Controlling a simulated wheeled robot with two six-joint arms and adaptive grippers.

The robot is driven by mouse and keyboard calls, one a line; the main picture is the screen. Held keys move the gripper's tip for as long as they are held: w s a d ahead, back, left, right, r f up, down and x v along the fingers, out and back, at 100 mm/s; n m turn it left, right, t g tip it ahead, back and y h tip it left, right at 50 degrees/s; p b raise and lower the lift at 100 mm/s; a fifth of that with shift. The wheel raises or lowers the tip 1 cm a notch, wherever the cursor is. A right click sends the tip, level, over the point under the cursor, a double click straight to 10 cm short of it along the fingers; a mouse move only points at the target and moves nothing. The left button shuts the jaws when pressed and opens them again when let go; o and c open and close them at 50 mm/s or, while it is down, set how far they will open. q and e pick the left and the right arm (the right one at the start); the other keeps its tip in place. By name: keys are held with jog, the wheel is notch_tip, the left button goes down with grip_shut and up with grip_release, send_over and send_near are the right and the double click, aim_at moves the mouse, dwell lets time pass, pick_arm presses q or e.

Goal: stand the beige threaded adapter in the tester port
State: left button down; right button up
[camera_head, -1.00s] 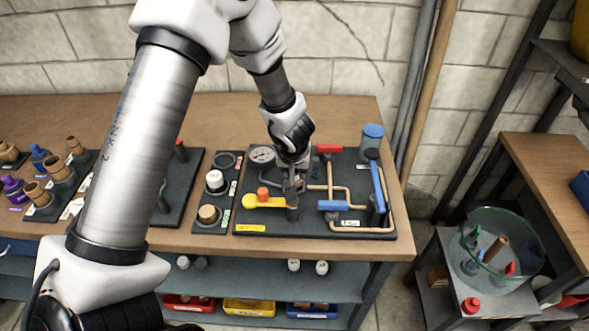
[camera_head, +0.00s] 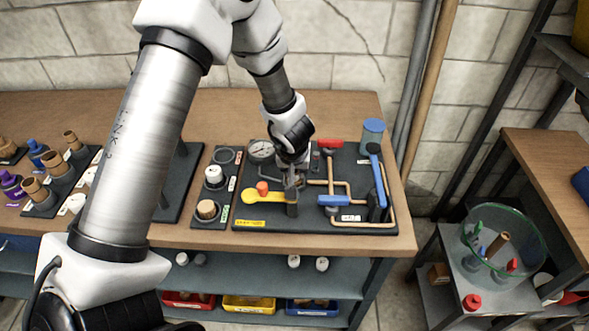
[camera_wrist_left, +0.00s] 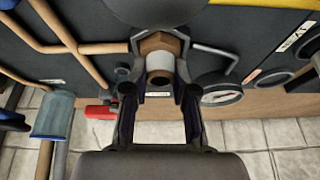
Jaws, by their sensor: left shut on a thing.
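The beige threaded adapter (camera_wrist_left: 160,62) shows between my left gripper's fingers in the wrist view, as a pale tube end with a brown hexagonal collar. My left gripper (camera_wrist_left: 159,100) is shut on it. In the head view the left gripper (camera_head: 293,182) points down over the tester board (camera_head: 318,218), just above a dark upright post (camera_head: 292,206) that looks like the tester port. The fingers hide the adapter there. I cannot tell whether the adapter touches the port. My right gripper is not in view.
A rack with a white cap and a brown cap (camera_head: 207,209) lies left.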

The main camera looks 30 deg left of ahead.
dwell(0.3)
pick_arm(q)
jog(key=shift+c, duration=2.2)
grip_release()
notch_tip(320, 180, up, 8)
jog(key=p, duration=0.9)
jog(key=shift+p, duration=0.4)
jog(key=shift+f, duration=0.1)
